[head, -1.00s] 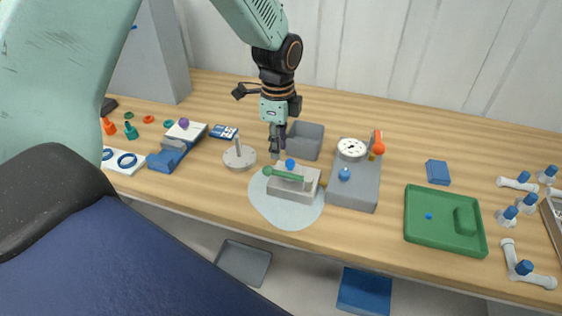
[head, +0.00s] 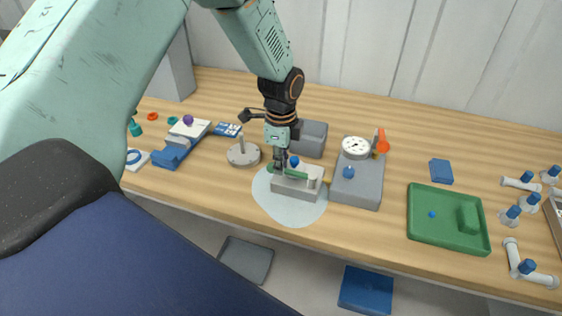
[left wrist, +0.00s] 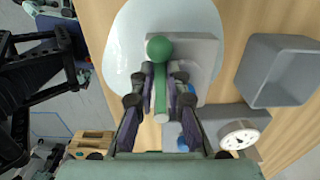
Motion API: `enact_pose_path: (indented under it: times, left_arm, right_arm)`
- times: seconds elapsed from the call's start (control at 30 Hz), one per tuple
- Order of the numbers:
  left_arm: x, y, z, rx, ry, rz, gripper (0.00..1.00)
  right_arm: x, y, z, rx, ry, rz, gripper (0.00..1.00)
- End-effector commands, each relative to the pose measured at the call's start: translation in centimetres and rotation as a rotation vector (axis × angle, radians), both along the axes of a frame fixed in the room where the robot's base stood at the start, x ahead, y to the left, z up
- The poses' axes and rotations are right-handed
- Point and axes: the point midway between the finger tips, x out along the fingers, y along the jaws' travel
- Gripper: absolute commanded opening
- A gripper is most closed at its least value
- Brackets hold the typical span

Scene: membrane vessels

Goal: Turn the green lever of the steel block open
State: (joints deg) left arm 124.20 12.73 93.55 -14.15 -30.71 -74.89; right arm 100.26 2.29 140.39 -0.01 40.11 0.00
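The steel block (head: 296,192) stands on a pale round mat (head: 290,213) near the table's front edge. Its green lever (head: 296,175) lies along the top, with the ball end at the left, partly behind my fingers. In the left wrist view the lever's green ball (left wrist: 160,48) is just beyond my fingertips. My left gripper (head: 279,166) is down at the lever near the ball. In the left wrist view its fingers (left wrist: 160,75) stand on either side of the lever bar, with narrow gaps showing.
A grey block with a white gauge (head: 355,148) stands close to the right of the steel block. A grey open box (head: 312,140) is behind it. A round grey disc with a post (head: 243,154) is at its left. A green tray (head: 447,232) lies farther right.

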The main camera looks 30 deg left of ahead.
Motion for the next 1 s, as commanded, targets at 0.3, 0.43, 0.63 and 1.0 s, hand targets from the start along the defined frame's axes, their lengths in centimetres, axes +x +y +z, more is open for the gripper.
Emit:
enact_pose_path:
  times: [0.3, 0.43, 0.63, 1.0]
  left_arm:
    - [-0.05, -0.03, -0.04, -0.001, 0.001, 0.001, 0.0]
    - [-0.07, -0.02, -0.02, 0.0, 0.002, 0.0, 0.0]
    - [-0.06, -0.01, -0.01, 0.0, 0.001, 0.0, 0.0]
    - [0.24, -0.95, 0.0, 0.001, 0.001, 0.026, 0.0]
  right_arm:
    - [0.03, 0.0, -0.01, 0.0, -0.001, 0.0, 0.4]
    - [0.02, 0.0, -0.01, 0.0, -0.001, 0.0, 0.4]
    - [0.02, 0.0, 0.0, 0.0, 0.0, 0.0, 0.4]
    - [0.02, 0.0, 0.06, 0.0, 0.0, 0.0, 0.4]
